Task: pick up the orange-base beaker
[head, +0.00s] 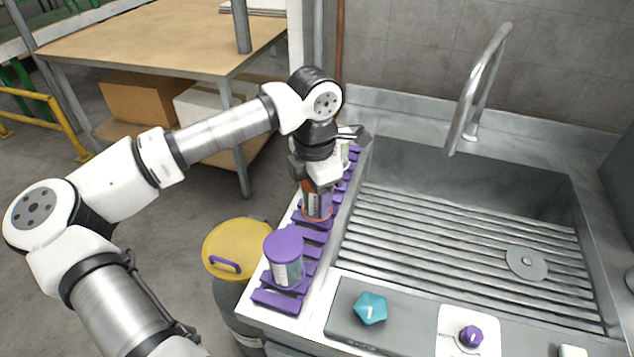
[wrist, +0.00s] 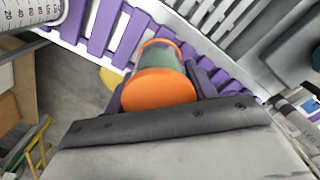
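The orange-base beaker (head: 317,211) stands on the purple slatted rack (head: 275,299) beside the sink. In the wrist view its orange round end (wrist: 159,90) faces the camera, with a greenish clear body and an orange rim beyond. My gripper (head: 317,186) is over it, pointing down. In the wrist view a dark finger lies on each side of the beaker, very close to its wall. I cannot tell whether the fingers press on it. My gripper hides the beaker's upper part in the head view.
A purple-lidded beaker (head: 285,256) stands nearer on the rack, and another light container (head: 345,153) stands behind my gripper. A sink (head: 460,240) with a tall faucet (head: 474,95) is to the right. A yellow-lidded bin (head: 236,246) is left of the rack.

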